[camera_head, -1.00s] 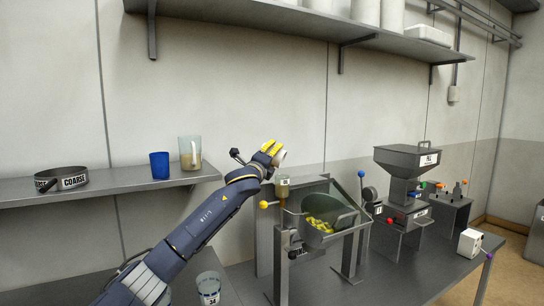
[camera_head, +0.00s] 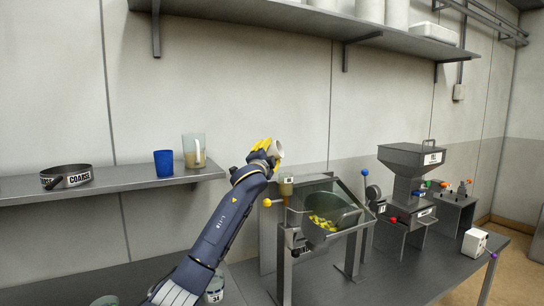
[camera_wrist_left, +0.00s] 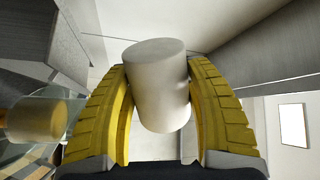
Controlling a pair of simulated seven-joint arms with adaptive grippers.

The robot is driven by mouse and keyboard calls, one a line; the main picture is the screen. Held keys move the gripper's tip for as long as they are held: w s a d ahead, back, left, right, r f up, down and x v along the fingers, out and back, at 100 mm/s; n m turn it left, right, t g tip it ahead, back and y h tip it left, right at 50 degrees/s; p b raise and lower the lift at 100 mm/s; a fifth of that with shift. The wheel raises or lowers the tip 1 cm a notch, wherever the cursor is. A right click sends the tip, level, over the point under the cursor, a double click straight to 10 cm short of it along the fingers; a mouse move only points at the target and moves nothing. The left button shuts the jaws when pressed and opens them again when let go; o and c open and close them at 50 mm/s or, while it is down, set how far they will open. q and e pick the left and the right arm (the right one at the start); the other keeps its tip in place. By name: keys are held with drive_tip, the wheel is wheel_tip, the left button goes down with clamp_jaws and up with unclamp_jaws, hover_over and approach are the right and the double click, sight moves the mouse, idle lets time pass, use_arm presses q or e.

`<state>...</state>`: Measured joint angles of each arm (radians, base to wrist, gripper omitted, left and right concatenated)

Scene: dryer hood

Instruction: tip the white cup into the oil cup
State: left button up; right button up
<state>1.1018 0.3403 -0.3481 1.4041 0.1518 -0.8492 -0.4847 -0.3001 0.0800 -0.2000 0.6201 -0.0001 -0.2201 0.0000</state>
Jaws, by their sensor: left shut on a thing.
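The white cup (camera_head: 278,151) is tilted in the grip of my left gripper (camera_head: 267,150), above and slightly left of the oil cup (camera_head: 286,188). In the left wrist view the white cup (camera_wrist_left: 157,88) sits between the two yellow fingers of my left gripper (camera_wrist_left: 158,100), which are shut on its sides. The oil cup is small and clear with yellowish contents, standing at the left of the hooded machine. A clear cup with yellowish contents, which looks like the oil cup (camera_wrist_left: 36,120), shows at the left of the wrist view. The white cup's contents cannot be made out. My right gripper is out of view.
The dryer drum (camera_head: 335,212) with yellow-green pieces stands just right of the oil cup. A yellow-knobbed lever (camera_head: 267,203) sticks out left of it. A wall shelf (camera_head: 120,181) holds a blue cup (camera_head: 163,163), a glass jug (camera_head: 194,151) and a coarse sieve (camera_head: 67,177).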

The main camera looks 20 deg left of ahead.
use_arm(q)
drive_tip(key=n, duration=0.3)
drive_tip(key=shift+r+n+y, duration=0.2)
drive_tip(key=shift+n+y, duration=0.1)
drive_tip(key=shift+y, duration=0.1)
drive_tip(key=n, duration=0.3)
drive_tip(key=shift+d+r+g+y, duration=0.1)
drive_tip(key=shift+r+g+y, duration=0.05)
drive_tip(key=shift+g+y, duration=0.15)
drive_tip(key=n, duration=0.4)
drive_tip(key=shift+d+g+y, duration=0.3)
drive_tip(key=shift+d+g, duration=0.05)
drive_tip(key=shift+g, duration=0.05)
drive_tip(key=shift+d+f+n+g, duration=0.15)
drive_tip(key=shift+f+n, duration=0.05)
drive_tip(key=shift+n, duration=0.55)
drive_tip(key=shift+d+f+n+g, duration=0.1)
drive_tip(key=shift+d+f+n, duration=0.1)
drive_tip(key=shift+n, duration=0.5)
drive_tip(key=shift+d+f+n+g, duration=0.15)
drive_tip(key=shift+n, duration=0.6)
